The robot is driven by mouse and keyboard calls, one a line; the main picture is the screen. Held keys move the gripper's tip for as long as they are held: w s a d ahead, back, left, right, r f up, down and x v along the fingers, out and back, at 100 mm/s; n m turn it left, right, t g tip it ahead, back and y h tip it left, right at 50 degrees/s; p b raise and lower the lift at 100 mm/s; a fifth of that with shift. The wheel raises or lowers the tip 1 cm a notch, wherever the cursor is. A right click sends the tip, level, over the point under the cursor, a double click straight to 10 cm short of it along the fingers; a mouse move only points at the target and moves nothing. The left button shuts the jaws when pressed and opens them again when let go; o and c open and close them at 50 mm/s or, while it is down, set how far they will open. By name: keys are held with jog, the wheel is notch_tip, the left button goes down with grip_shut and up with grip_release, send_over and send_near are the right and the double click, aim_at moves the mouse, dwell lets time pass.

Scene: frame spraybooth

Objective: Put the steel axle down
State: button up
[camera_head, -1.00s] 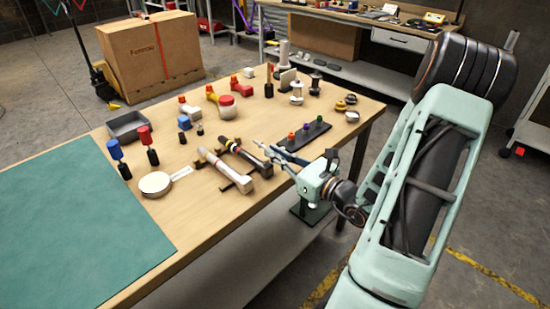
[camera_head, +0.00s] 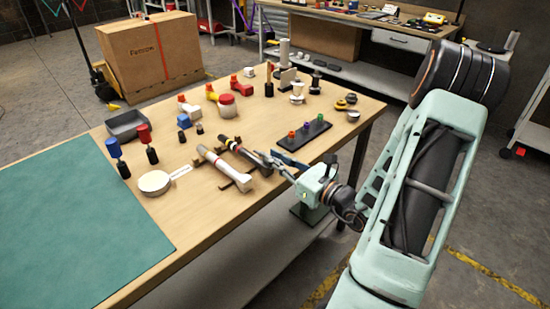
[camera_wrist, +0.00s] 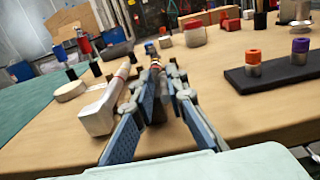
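Two banded bars lie side by side on dark supports on the wooden table; I cannot tell for certain which is the steel axle. One is pale with a red band (camera_head: 222,166) and also shows in the wrist view (camera_wrist: 104,108). The other is dark with coloured bands and a light end (camera_head: 236,148). My gripper (camera_head: 268,156) is at the near end of the dark bar. In the wrist view its blue-padded fingers (camera_wrist: 157,82) stand apart, one on each side of the dark bar (camera_wrist: 155,66). They partly hide it, and no firm contact shows.
A black block with coloured-topped pegs (camera_head: 304,136) stands close to the right of my gripper. A green mat (camera_head: 75,220) covers the table's left end. Several small parts stand further back.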

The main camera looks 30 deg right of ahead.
jog(key=shift+o, duration=0.8)
